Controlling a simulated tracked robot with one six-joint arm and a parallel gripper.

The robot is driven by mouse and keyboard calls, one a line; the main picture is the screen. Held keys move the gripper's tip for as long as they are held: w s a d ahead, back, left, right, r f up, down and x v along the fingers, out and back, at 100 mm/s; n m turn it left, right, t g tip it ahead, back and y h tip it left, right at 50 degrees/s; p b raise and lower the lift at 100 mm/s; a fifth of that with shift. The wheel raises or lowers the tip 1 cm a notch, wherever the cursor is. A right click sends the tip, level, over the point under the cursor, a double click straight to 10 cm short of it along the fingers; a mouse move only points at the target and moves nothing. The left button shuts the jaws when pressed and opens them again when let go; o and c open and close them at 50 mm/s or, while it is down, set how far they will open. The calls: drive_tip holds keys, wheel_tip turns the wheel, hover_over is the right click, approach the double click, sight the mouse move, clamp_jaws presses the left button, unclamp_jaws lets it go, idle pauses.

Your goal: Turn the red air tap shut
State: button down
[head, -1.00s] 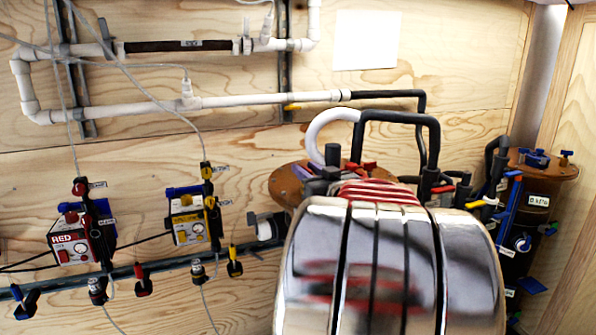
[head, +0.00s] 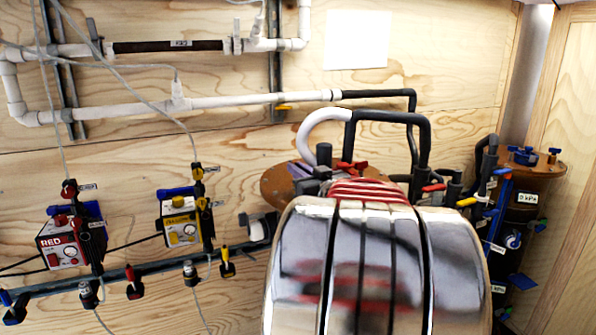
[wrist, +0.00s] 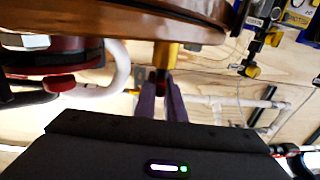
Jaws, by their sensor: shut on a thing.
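In the wrist view my gripper (wrist: 163,100) has its two dark purple fingers close together, shut on a small dark red piece, which I take to be the red air tap (wrist: 158,74). The fingers cover most of it, so its angle cannot be told. A brass-coloured fitting (wrist: 166,56) lies just beyond it, under a round brown lid (wrist: 110,20). In the head view purple bars, perhaps my fingers, show beside the brown lid (head: 274,187), left of a red handle (head: 350,167). A large chrome body in front hides much of this area.
Black and white hoses arch over the lid (head: 395,116). The red box (head: 62,245) and yellow box (head: 180,228) hang on the wooden wall at left, with small taps on a rail below. A dark cylinder (head: 520,220) stands at right. White pipes run along the wall.

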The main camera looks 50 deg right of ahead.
drive_tip(key=shift+m+g+h, duration=1.7)
drive_tip(key=shift+m+h, duration=0.2)
drive_tip(key=shift+h, duration=0.6)
drive_tip(key=shift+m+g+h, duration=1.1)
drive_tip(key=shift+m+g, duration=0.25)
drive_tip(key=shift+g, duration=0.45)
drive_tip(key=shift+m+g+h, duration=1.1)
drive_tip(key=shift+m+g, duration=0.25)
drive_tip(key=shift+g, duration=0.45)
drive_tip(key=shift+m+g, duration=0.4)
drive_tip(key=shift+g, duration=0.2)
drive_tip(key=m+g, duration=0.1)
drive_tip(key=g, duration=0.1)
drive_tip(key=m+g, duration=0.2)
drive_tip(key=g, duration=0.1)
drive_tip(key=shift+w+h, duration=0.15)
drive_tip(key=shift+h, duration=0.25)
drive_tip(key=shift+m+g+y, duration=0.4)
drive_tip(key=shift+m+g, duration=0.85)
drive_tip(key=shift+g, duration=0.5)
drive_tip(key=shift+m+g+y, duration=0.4)
drive_tip(key=shift+m+g, duration=0.85)
drive_tip(key=shift+g, duration=0.5)
drive_tip(key=shift+r+g, duration=0.1)
drive_tip(key=shift+g, duration=0.2)
drive_tip(key=c, duration=1.8)
unclamp_jaws()
drive_tip(key=shift+c, duration=0.2)
